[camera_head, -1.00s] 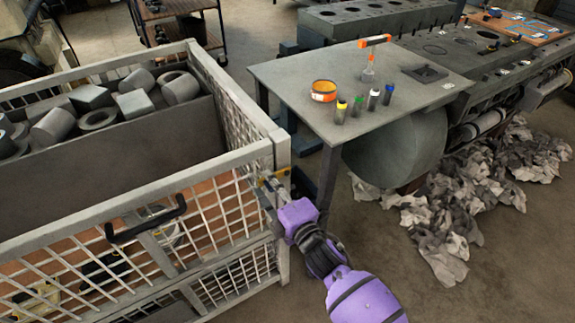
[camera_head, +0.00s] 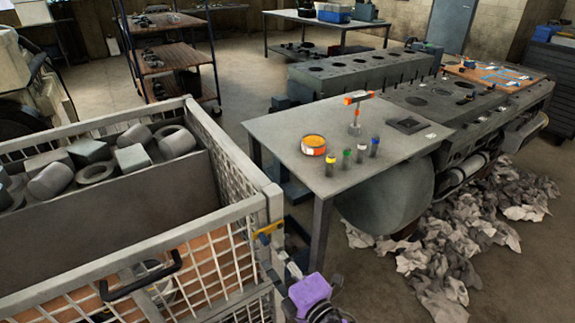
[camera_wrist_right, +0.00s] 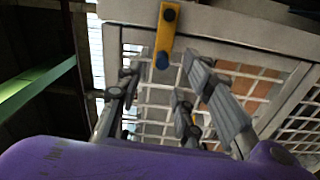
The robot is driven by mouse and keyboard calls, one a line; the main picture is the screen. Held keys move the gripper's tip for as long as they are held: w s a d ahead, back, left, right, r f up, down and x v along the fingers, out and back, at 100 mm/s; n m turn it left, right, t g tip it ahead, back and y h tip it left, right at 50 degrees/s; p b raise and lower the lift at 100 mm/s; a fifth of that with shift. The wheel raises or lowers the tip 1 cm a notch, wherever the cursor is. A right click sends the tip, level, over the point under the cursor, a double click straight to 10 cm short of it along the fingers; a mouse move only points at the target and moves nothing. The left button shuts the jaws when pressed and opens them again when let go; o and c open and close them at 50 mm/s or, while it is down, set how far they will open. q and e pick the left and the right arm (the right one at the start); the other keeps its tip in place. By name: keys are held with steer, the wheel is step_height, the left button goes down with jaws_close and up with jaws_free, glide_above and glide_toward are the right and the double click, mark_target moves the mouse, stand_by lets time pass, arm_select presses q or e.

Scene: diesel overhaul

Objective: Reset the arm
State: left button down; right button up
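My right gripper (camera_head: 291,270), with a purple wrist, is at the bottom of the head view, beside the front right corner post of the mesh cage (camera_head: 235,212). In the right wrist view the fingers of my right gripper (camera_wrist_right: 168,88) are spread apart with nothing between them. A yellow latch (camera_head: 268,229) on the cage corner is just above the fingers; it also shows in the right wrist view (camera_wrist_right: 165,35). Contact between fingers and latch cannot be made out. My left gripper is not in view.
The cage holds several grey metal parts (camera_head: 133,159). A grey table (camera_head: 285,168) with an orange tape roll (camera_head: 313,144) and several small bottles stands to the right, near an engine block (camera_head: 440,100). Crumpled rags (camera_head: 430,250) cover the floor at right.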

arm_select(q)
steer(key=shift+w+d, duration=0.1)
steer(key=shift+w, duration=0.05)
